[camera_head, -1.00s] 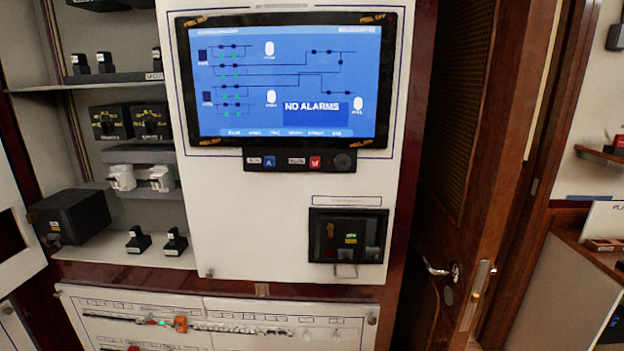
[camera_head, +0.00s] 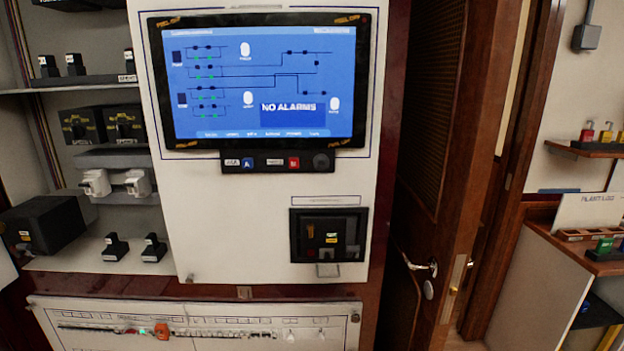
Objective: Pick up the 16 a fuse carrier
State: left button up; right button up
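Neither of my grippers shows in the view. Small black carrier-like pieces stand on the upper left shelf, one of them here (camera_head: 75,64), beside a piece at the shelf's right end with a small label. Two white pieces (camera_head: 138,183) sit on a grey mount below. Two small black pieces (camera_head: 153,248) stand on the lower shelf. The ratings are too small to read, so I cannot tell which is the 16 A fuse carrier.
A screen (camera_head: 260,85) reading "NO ALARMS" is on the white panel. A black unit (camera_head: 328,236) sits below it. A breaker row (camera_head: 180,331) runs along the bottom. A wooden door (camera_head: 430,160) stands right. Padlocks (camera_head: 605,132) sit on a far-right shelf.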

aim_at(131, 65)
jog(key=z, duration=1.8)
jog(key=k, duration=1.15)
jog(key=u, duration=1.2)
jog(key=i, duration=0.5)
